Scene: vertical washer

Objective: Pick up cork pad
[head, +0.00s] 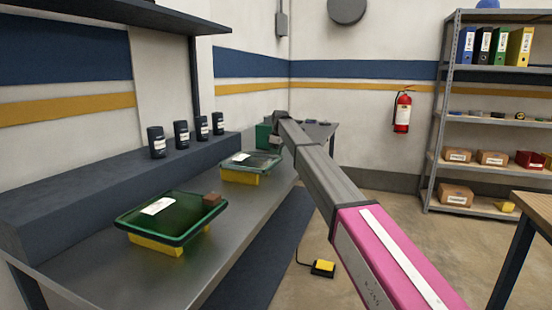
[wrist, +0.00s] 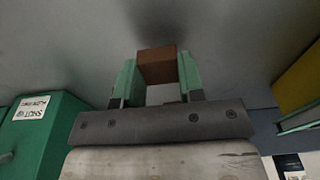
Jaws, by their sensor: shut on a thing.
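In the wrist view the cork pad (wrist: 157,60) is a brown block between the two green fingers of my gripper (wrist: 158,75). The fingers are shut on its sides. A grey surface lies behind it; I cannot tell whether the pad touches it. In the head view my arm reaches away toward the far end of the steel bench, and the fingers and held pad cannot be made out there. Another small brown block (head: 211,199) sits on the right edge of the near green lid (head: 185,222).
A second green-lidded yellow tray (head: 240,178) stands farther along the bench (head: 200,270). A green box (wrist: 40,140) is left in the wrist view, and a yellow object (wrist: 300,85) is right. Several dark canisters (head: 181,134) stand on the ledge. A yellow pedal (head: 323,268) is on the floor.

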